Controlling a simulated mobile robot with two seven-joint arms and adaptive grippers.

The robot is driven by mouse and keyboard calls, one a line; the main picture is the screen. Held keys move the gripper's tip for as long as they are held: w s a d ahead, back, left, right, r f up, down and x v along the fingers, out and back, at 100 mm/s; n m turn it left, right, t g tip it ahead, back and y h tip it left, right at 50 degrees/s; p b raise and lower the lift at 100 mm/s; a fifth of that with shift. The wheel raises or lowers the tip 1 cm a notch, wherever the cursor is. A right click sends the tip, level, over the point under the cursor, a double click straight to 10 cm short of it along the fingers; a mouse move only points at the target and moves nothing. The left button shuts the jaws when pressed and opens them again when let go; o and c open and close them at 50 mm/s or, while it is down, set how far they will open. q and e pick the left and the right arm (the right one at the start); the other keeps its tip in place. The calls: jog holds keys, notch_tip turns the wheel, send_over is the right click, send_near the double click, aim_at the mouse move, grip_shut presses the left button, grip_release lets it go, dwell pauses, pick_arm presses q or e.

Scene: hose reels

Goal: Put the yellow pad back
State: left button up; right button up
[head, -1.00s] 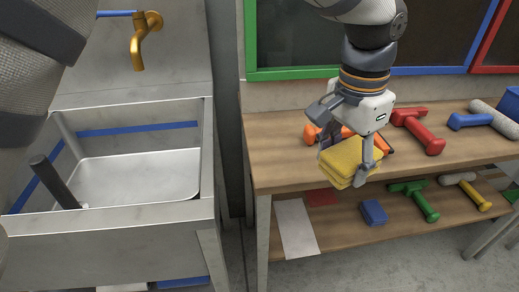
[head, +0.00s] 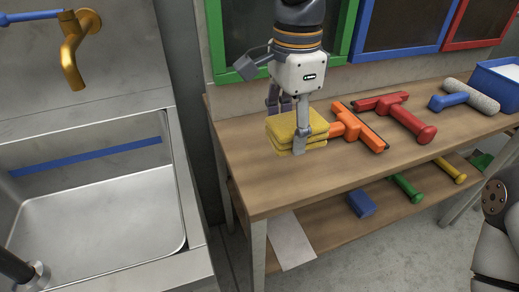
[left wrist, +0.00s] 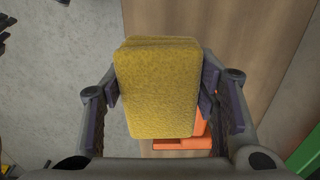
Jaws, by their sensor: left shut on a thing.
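The yellow pad (head: 285,131) is a thick, folded-looking block held at the left end of the wooden table top (head: 262,183). My left gripper (head: 288,122) points down and is shut on it, one finger on each side. In the left wrist view the pad (left wrist: 158,90) fills the space between the fingers (left wrist: 162,98). The pad is over or on the table; I cannot tell if its underside touches the wood. My right gripper is not in view.
An orange squeegee-like tool (head: 358,128) lies close right of the pad, then a red one (head: 405,118) and a blue-handled roller (head: 468,97). A blue pad (head: 361,204) lies on the lower shelf. A metal sink (head: 100,215) stands left. The table's front left is bare.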

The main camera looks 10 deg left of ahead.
pick_arm(q)
send_over(257, 170)
jog(key=f, duration=0.5)
jog(key=shift+d+f, duration=0.3)
jog(key=shift+f, duration=0.1)
jog(key=shift+a+f, duration=0.15)
jog(key=shift+f, duration=0.8)
jog(key=shift+a+f, duration=0.15)
jog(key=shift+f, duration=0.75)
jog(key=shift+f, duration=0.2)
jog(key=o, duration=1.1)
jog(key=shift+r, duration=0.1)
notch_tip(257, 170, up, 12)
